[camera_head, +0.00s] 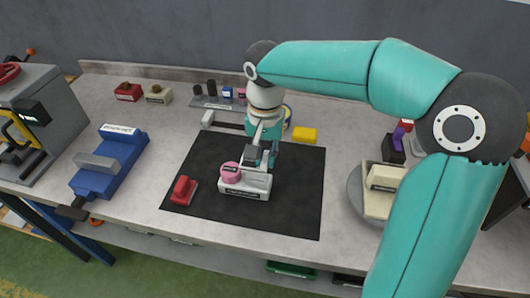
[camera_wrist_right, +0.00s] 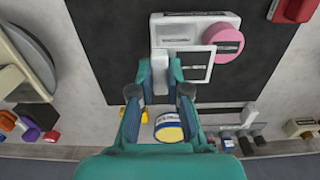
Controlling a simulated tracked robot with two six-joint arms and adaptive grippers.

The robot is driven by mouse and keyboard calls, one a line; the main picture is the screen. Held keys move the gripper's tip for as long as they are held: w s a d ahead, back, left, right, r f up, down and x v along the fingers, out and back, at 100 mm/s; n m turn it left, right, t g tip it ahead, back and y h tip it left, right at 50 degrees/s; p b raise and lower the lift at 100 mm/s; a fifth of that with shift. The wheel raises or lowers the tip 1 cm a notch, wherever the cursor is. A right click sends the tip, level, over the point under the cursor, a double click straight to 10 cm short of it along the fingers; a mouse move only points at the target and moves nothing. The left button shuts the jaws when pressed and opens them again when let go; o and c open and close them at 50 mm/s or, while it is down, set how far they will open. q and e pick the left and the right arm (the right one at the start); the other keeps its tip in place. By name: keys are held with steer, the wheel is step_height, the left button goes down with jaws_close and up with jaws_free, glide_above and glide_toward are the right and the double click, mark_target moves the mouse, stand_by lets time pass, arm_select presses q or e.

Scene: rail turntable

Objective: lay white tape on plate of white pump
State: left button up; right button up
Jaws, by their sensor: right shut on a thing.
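A white device (camera_head: 245,186) with a dark label sits on the black mat (camera_head: 295,205); I take it for the white pump. A pink round piece (camera_head: 230,170) sits at its left end. I cannot tell whether this piece is the white tape or touches the device. My left gripper is not in view.
A red block (camera_head: 183,190) lies on the mat's left side. A blue vise-like tool (camera_head: 110,162) stands left. A grey round turntable (camera_head: 356,187) carries a cream block (camera_head: 385,178) at right. A yellow block (camera_head: 304,135) is behind the mat. The mat's right side is clear.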

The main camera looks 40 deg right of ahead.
mark_target(266, 183)
steer(key=shift+s+f, duration=0.15)
steer(key=shift+f, duration=0.15)
steer(key=shift+f+b, duration=2.45)
steer(key=shift+f, duration=0.45)
steer(key=shift+f, duration=0.2)
steer(key=o, duration=0.8)
steer(key=shift+r, duration=0.1)
step_height(266, 183, up, 12)
steer(key=shift+f, duration=0.2)
